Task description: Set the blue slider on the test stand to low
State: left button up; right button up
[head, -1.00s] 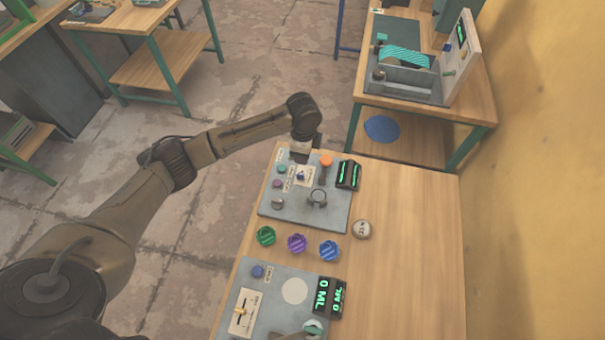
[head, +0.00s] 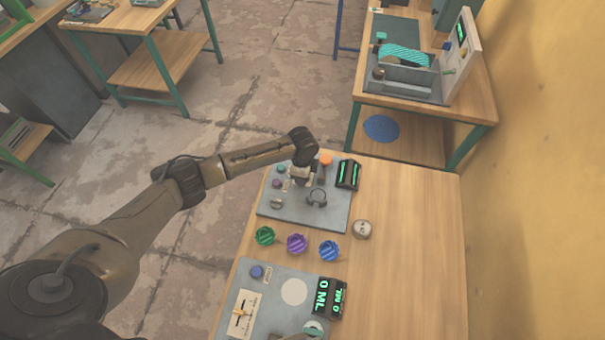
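The far grey panel (head: 283,213) on the near wooden table carries the small white plate that showed a blue slider knob. That plate and knob are now mostly hidden behind my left gripper (head: 300,180). My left gripper points down over this spot, with the orange-topped post (head: 325,159) close on its right. I cannot tell whether it touches the slider or whether its fingers are open or shut. My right gripper is not in view.
A dark box with green displays (head: 348,174) and a ring-shaped part (head: 317,198) stand on the panel. Green (head: 265,236), purple (head: 297,243) and blue (head: 329,250) cups line up in front. A second panel (head: 272,291) lies nearer. The table's right side is clear.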

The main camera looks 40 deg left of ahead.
pick_arm(q)
jog(key=shift+c, duration=0.4)
grip_shut()
